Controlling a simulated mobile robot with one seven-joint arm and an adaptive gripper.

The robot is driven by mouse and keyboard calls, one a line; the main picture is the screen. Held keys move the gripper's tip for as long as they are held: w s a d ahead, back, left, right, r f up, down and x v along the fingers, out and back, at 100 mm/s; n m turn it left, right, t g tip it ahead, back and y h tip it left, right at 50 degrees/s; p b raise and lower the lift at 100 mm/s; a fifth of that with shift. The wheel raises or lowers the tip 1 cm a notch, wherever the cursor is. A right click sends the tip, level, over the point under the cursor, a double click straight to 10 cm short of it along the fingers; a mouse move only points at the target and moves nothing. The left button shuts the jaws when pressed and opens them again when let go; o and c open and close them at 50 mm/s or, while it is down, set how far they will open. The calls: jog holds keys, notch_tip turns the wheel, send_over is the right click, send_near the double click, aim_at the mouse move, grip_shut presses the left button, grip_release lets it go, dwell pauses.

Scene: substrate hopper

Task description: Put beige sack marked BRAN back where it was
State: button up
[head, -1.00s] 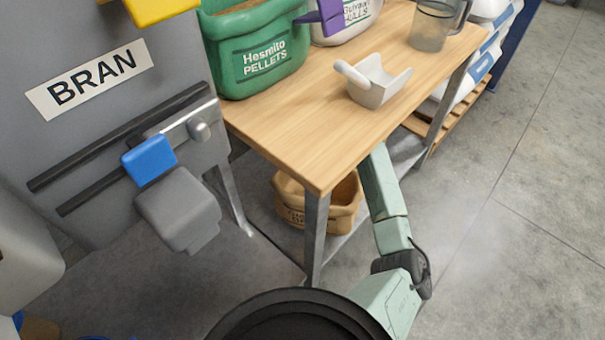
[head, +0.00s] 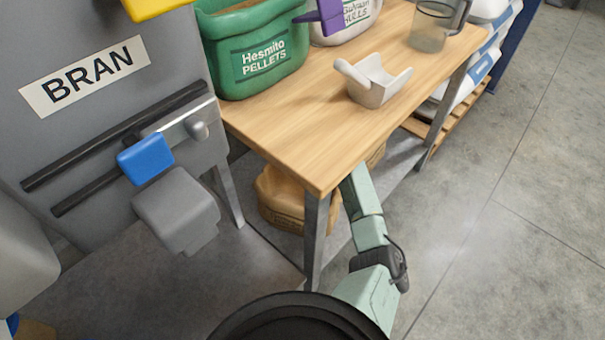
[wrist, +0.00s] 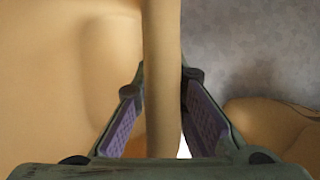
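A beige sack (head: 283,200) shows under the wooden table in the head view, partly behind the table leg. Its print is too small to read. A second bit of tan material (head: 376,154) shows behind my arm at the table edge. My gripper is hidden by the tabletop in the head view. In the wrist view my gripper (wrist: 163,85) has its purple-padded fingers close on both sides of an upright beige fold, seemingly a sack's rim. A broad beige sack wall (wrist: 60,80) fills the left, and another tan sack (wrist: 275,135) lies at lower right.
The grey hopper marked BRAN (head: 85,75) stands left. Open floor (head: 500,240) lies right.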

jog(key=o, duration=0.4)
jog(key=shift+r, duration=0.1)
jog(key=p+v, duration=0.1)
jog(key=v, duration=0.6)
jog(key=shift+d+r, duration=0.1)
jog(key=shift+r, duration=0.1)
